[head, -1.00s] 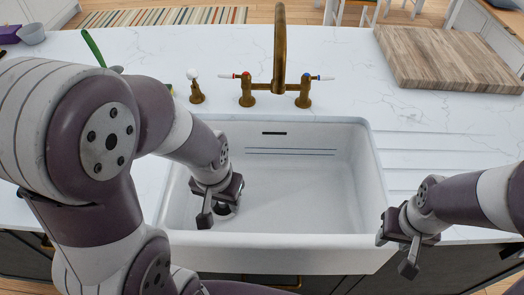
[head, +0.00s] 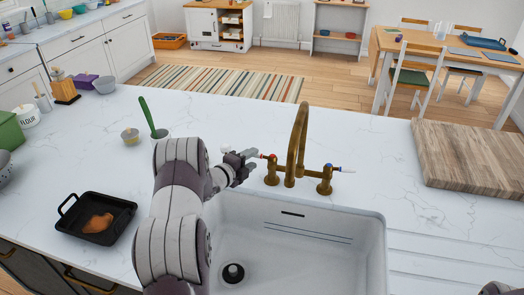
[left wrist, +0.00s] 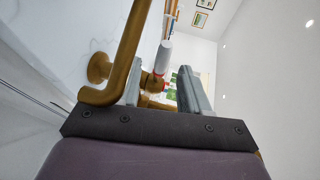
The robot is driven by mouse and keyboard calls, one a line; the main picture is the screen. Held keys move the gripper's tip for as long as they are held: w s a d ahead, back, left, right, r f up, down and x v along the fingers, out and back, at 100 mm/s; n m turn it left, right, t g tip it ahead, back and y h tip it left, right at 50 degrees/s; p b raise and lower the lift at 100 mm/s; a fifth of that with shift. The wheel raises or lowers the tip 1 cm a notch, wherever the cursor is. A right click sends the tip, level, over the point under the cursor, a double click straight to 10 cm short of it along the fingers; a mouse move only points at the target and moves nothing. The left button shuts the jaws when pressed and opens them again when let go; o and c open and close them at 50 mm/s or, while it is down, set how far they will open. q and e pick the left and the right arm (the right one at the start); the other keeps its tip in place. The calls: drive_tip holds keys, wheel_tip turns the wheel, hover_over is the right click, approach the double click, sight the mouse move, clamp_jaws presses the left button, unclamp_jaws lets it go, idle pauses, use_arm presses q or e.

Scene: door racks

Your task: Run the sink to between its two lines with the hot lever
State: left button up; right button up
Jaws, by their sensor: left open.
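The brass tap (head: 299,135) stands behind the white sink (head: 375,245). Its red-marked hot lever (head: 264,156) is on the left and its blue-marked cold lever (head: 345,169) on the right. My left gripper (head: 250,156) is open at the hot lever. In the left wrist view, the white-ended hot lever (left wrist: 163,56) shows between the open fingers (left wrist: 163,80); contact cannot be told. Two dark lines (head: 307,232) mark the sink's back wall. A dark drain fitting (head: 233,272) shows in the floor; no water is visible. My right gripper is out of view.
A wooden board (head: 470,155) lies right of the tap. A black pan (head: 95,218) with food, a pot with a green-handled tool (head: 147,115) and a small bowl (head: 130,136) stand left.

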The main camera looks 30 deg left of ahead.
use_arm(q)
drive_tip(key=p+x, duration=0.1)
drive_tip(key=x, duration=0.4)
drive_tip(key=shift+w+f, duration=0.1)
drive_tip(key=shift+w, duration=0.25)
drive_tip(key=shift+s, duration=0.1)
clamp_jaws()
